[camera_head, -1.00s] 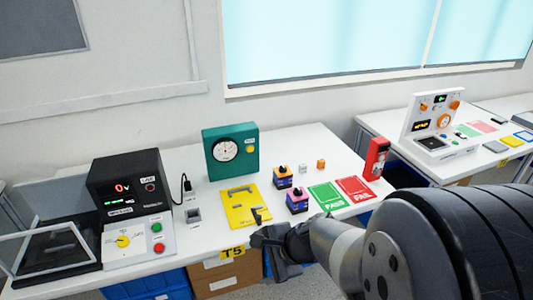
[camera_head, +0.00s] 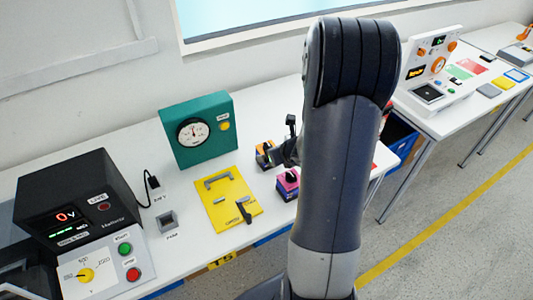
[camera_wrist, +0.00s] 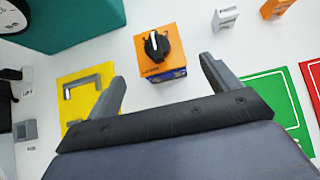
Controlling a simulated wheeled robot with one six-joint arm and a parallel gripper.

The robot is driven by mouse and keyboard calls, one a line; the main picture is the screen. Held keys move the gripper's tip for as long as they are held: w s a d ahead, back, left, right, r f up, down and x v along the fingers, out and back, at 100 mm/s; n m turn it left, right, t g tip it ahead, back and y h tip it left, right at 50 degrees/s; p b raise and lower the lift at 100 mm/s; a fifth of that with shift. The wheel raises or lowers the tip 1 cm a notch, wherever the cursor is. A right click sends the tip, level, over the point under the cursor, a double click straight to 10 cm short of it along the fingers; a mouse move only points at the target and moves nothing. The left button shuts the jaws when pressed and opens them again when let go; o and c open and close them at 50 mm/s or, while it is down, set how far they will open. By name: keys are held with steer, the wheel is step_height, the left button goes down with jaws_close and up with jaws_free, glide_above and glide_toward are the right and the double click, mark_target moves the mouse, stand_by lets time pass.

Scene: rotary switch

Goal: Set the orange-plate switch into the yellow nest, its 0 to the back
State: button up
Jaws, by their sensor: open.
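The orange-plate switch (camera_wrist: 169,60) stands upright on the white table, a dark blue body under an orange plate, with a black knob and white pointer. It also shows in the head view (camera_head: 260,158), partly hidden by my gripper. My gripper (camera_wrist: 163,72) is open and empty, its fingers either side of and just short of the switch in the wrist view. In the head view my gripper (camera_head: 285,143) is over the switch. I cannot read the 0 mark. The yellow nest (camera_head: 216,212) is a plate with grey brackets left of the switch; part shows in the wrist view (camera_wrist: 75,88).
A pink-plate switch (camera_head: 285,190) stands close in front of the orange one. A teal gauge box (camera_head: 172,118) stands behind the nest. A green card (camera_wrist: 272,95) lies right of my gripper. A small white block (camera_wrist: 225,19) and an orange block (camera_wrist: 277,9) lie behind.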

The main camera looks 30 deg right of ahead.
steer(key=shift+x, duration=3.9)
steer(key=shift+d+f, duration=0.1)
